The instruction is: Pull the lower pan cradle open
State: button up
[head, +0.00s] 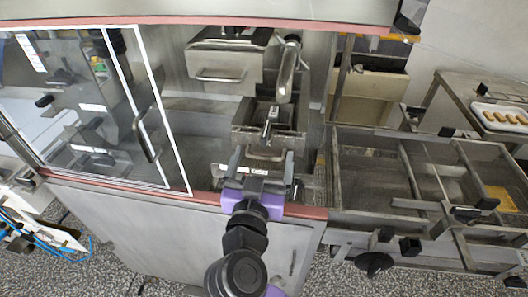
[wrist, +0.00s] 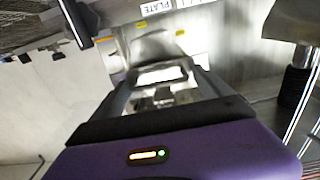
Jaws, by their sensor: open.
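The lower pan cradle (head: 240,133) is an open-topped grey metal box inside the machine's cabinet, with a handle (head: 266,154) on its front. My gripper (head: 262,158) is open and reaches over the front sill, its two fingers apart to the left and right of that handle. In the wrist view a bright bar-like handle (wrist: 160,75) lies between the far ends of my gripper's fingers (wrist: 163,80). I cannot tell whether the fingers touch it. The cradle's lower part is hidden behind my gripper.
Above the cradle is a closed metal box (head: 222,62) with its own handle. A glass door (head: 90,105) with a white frame covers the opening's left side. A red-edged sill (head: 120,190) runs below. A mesh conveyor frame (head: 400,175) stands right, and a food tray (head: 500,117) lies beyond.

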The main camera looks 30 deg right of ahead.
jog(key=shift+w+d, duration=0.25)
jog(key=shift+w, duration=0.1)
